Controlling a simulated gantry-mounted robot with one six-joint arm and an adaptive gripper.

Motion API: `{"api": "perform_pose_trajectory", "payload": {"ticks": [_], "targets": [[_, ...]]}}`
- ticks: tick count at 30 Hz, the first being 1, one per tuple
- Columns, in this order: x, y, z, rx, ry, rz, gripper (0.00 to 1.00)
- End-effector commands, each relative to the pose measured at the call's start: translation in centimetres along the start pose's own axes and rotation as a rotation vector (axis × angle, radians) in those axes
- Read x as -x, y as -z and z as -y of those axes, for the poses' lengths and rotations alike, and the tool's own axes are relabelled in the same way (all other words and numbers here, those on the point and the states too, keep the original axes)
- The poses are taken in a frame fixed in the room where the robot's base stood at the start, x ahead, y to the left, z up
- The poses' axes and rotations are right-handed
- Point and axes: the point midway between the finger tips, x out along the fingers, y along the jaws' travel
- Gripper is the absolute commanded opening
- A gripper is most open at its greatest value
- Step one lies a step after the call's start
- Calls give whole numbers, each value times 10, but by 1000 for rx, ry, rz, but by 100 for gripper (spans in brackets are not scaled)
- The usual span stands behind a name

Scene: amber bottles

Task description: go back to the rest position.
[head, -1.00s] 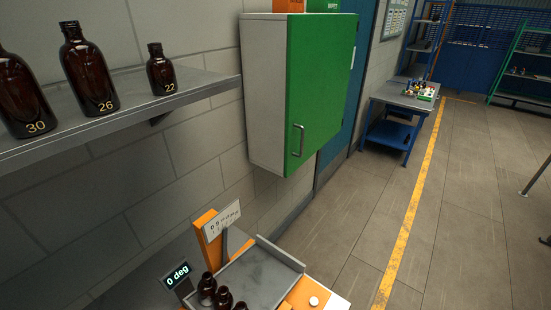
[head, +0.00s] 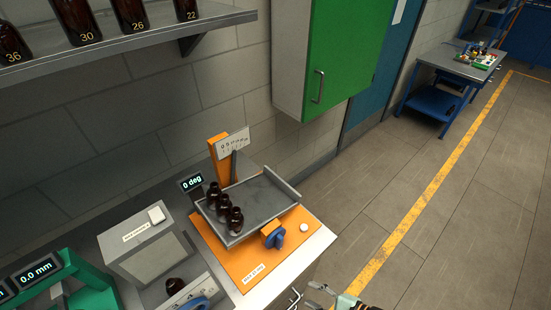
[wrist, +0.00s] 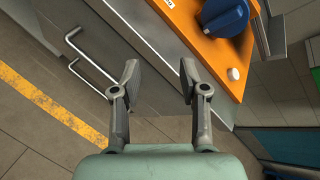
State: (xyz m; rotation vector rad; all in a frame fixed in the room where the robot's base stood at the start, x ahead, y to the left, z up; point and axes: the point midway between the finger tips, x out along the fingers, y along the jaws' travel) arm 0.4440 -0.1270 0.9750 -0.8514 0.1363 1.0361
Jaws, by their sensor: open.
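My gripper (wrist: 159,78) is open and empty in the wrist view, its two fingers spread apart. Between and beyond the fingers are the grey cabinet front and its edge. In the head view, part of my gripper (head: 328,292) shows at the bottom edge, in front of the bench and to the right of the drawer handles. The rest of my arm is out of the picture.
A grey box (head: 147,247) stands left. Numbered bottles line the shelf (head: 130,42). The floor (head: 440,240) at right is clear.

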Motion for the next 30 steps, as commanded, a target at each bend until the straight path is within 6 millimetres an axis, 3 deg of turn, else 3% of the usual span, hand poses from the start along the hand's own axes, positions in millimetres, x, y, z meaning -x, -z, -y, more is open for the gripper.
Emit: {"api": "perform_pose_trajectory", "payload": {"ticks": [3, 7, 11, 15, 20, 21, 30], "targets": [[-21, -31, 18, 370, -121, -137, 44], [-30, -83, 51, 888, -238, -336, 44], [-20, -145, 83, 1313, -291, -528, 44], [6, -213, 106, 1642, -296, -719, 44], [47, -282, 119, 1901, -274, -928, 44], [59, -295, 136, 1886, -283, -920, 44], [106, -360, 192, 1876, -287, -919, 44]]}}
